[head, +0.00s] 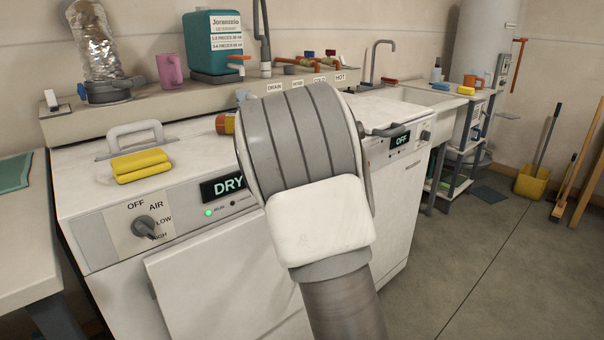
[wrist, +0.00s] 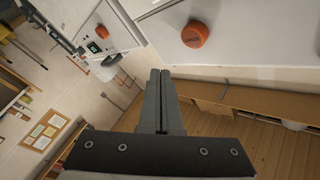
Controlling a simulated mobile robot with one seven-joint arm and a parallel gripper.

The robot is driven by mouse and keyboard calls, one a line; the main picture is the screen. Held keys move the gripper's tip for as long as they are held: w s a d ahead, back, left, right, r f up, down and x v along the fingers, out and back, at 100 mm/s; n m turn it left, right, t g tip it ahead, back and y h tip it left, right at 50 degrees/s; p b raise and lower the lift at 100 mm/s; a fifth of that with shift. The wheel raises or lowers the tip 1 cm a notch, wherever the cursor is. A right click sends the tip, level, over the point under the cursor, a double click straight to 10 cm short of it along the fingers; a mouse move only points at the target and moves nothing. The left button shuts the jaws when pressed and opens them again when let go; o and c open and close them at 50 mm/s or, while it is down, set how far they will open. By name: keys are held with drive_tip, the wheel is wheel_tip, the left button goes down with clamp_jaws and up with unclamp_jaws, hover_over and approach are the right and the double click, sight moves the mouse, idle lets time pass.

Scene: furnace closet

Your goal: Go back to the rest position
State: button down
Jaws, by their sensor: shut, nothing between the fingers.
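My gripper (wrist: 162,103) shows in the wrist view with its two dark fingers together and nothing between them. It points over a wooden floor, apart from the surfaces around it. In the head view my arm rises through the middle and hides part of the machines; the gripper itself cannot be seen there. A dryer (head: 120,200) with a knob, a "DRY" display and a lit green light stands at the left. A second machine (head: 400,190) with an "OFF" display stands behind my arm to the right.
A shelf unit (head: 455,150) and a yellow dustpan (head: 532,183) are at right. Floor (head: 480,260) at right is clear. An orange round object (wrist: 195,35) is near my gripper's view.

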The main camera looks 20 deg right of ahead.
idle(0.4)
drive_tip(key=s+a+r+n+g+y, duration=0.2)
drive_tip(key=s+a+n+g+y, duration=0.5)
drive_tip(key=s+a, duration=0.45)
drive_tip(key=s+a+r+n+g+y+p, duration=0.1)
drive_tip(key=s+a+n+g, duration=0.15)
drive_tip(key=s, duration=0.75)
drive_tip(key=s+a+r+n+g+p, duration=0.1)
drive_tip(key=s+a+n+g, duration=0.15)
drive_tip(key=s, duration=0.75)
wheel_tip(320, 180, up, 25)
drive_tip(key=p, duration=2.5)
drive_tip(key=shift+w+f, duration=0.15)
drive_tip(key=shift+w, duration=0.1)
drive_tip(key=shift+d, duration=0.1)
idle(0.6)
